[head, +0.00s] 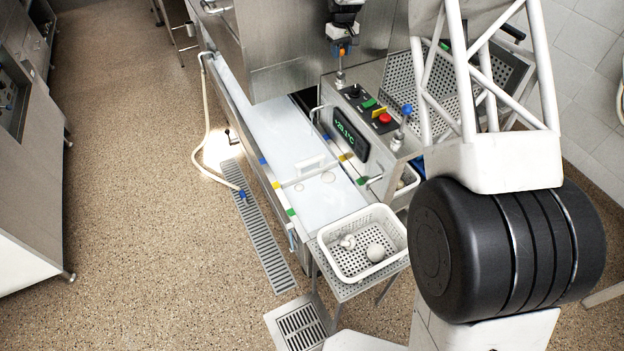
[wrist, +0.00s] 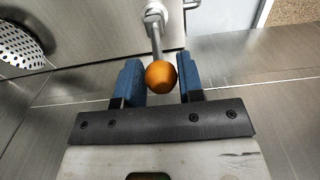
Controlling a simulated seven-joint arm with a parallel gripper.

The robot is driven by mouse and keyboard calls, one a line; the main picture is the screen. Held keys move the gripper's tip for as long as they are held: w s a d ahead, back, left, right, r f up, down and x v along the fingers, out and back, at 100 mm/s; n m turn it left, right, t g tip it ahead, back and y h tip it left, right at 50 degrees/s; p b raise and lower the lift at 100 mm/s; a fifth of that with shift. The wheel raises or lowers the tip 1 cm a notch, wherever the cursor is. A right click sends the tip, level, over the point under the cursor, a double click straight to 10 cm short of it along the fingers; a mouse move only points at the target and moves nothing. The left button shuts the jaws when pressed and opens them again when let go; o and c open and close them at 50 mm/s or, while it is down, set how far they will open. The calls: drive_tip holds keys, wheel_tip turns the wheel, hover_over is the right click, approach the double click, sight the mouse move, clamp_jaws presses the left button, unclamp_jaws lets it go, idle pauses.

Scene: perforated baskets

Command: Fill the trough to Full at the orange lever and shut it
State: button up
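The orange lever's ball (head: 341,52) tops a metal stem on the steel cabinet behind the trough. In the wrist view the orange ball (wrist: 161,75) sits between the two blue fingers of my gripper (wrist: 162,76). The ball fills nearly all the space between them; whether they press on it is unclear. In the head view my gripper (head: 342,29) is just above the ball. The long trough (head: 268,108) has a pale, flat surface inside; the level and any Full mark cannot be read.
A blue-knobbed lever (head: 407,108) stands nearer on the cabinet. Between the levers are a panel with green, yellow and red parts (head: 372,111) and a green-lit display (head: 351,134). A white perforated basket (head: 326,254) holds pale items at the trough's near end. A hose (head: 206,110) hangs left.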

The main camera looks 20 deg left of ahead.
drive_tip(key=shift+w+d, duration=0.5)
drive_tip(key=shift+o, duration=0.2)
drive_tip(key=o, duration=0.4)
drive_tip(key=shift+o, duration=0.2)
drive_tip(key=shift+r, duration=0.15)
wheel_tip(320, 180, up, 7)
idle(1.0)
